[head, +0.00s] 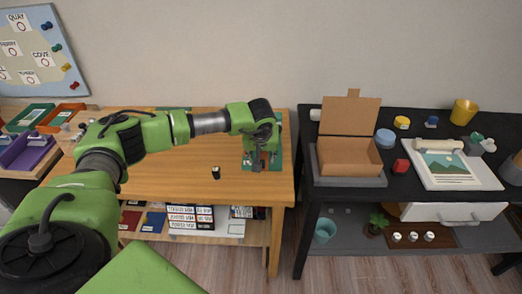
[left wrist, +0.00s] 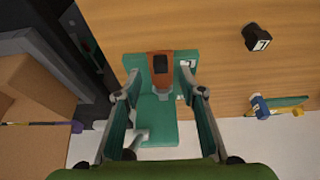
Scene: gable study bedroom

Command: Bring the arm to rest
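My left arm reaches in from the left over the wooden table (head: 170,153). My left gripper (head: 262,163) points down above a green board (head: 276,125) at the table's right end. In the left wrist view the gripper (left wrist: 160,78) has its fingers spread apart. An orange piece with a dark top (left wrist: 160,66) shows between them, with gaps on both sides, over the green board (left wrist: 157,128). I cannot tell how far the fingertips are above the board. My right gripper is not in view.
The table's middle is mostly clear.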

